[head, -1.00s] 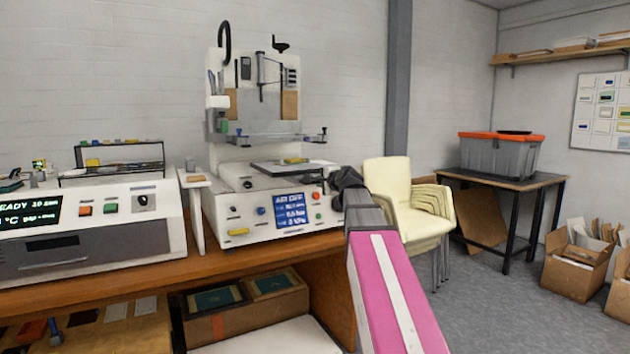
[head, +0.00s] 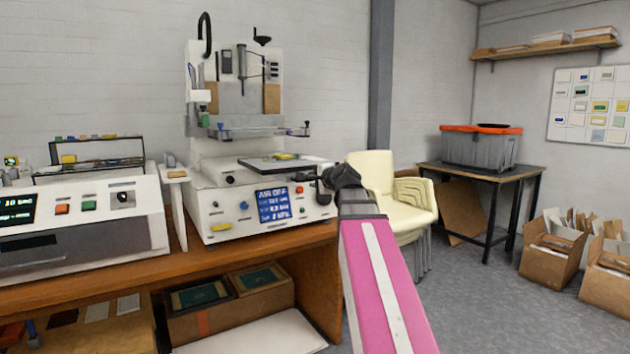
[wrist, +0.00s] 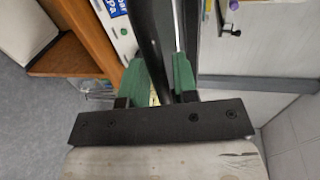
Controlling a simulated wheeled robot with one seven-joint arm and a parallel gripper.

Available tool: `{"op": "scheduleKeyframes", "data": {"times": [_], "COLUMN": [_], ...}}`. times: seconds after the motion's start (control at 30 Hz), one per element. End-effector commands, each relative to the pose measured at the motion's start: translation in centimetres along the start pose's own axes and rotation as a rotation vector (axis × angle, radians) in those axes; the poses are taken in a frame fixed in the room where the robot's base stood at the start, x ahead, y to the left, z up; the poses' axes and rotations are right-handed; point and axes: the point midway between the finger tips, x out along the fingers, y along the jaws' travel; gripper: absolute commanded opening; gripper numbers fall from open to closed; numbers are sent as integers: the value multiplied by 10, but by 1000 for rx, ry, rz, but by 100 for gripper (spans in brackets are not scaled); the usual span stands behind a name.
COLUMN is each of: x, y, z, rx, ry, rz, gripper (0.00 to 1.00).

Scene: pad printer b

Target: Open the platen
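The white pad printer (head: 262,205) stands on the wooden bench, its blue screen reading "AIR OFF". A dark flat plate (head: 262,164), which looks like the platen, lies level on top of its base with a small yellow item on it. My gripper (head: 326,180) is at the printer's front right, beside a thin black bent part. In the wrist view, the two green fingers of my gripper (wrist: 159,75) stand apart with a dark bar (wrist: 152,40) between them. A gap shows at the right finger. I cannot tell whether the left finger touches the bar.
A white machine (head: 90,215) with a display stands left on the bench (head: 150,262). Cream stacked chairs (head: 385,190) stand behind my arm. A table (head: 470,172) with a grey bin and cardboard boxes (head: 550,255) are at the right. The grey floor between is clear.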

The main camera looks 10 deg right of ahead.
Motion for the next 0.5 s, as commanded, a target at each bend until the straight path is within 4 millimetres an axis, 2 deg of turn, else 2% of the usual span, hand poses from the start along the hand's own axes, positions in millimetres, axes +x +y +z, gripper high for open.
{"op": "scheduleKeyframes", "data": {"times": [0.33,0.5], "x": [-2,-20], "y": [0,0], "z": [0,0], "rx": [0,0], "ry": [2,4], "rz": [-2,-4], "gripper": [39,39]}}
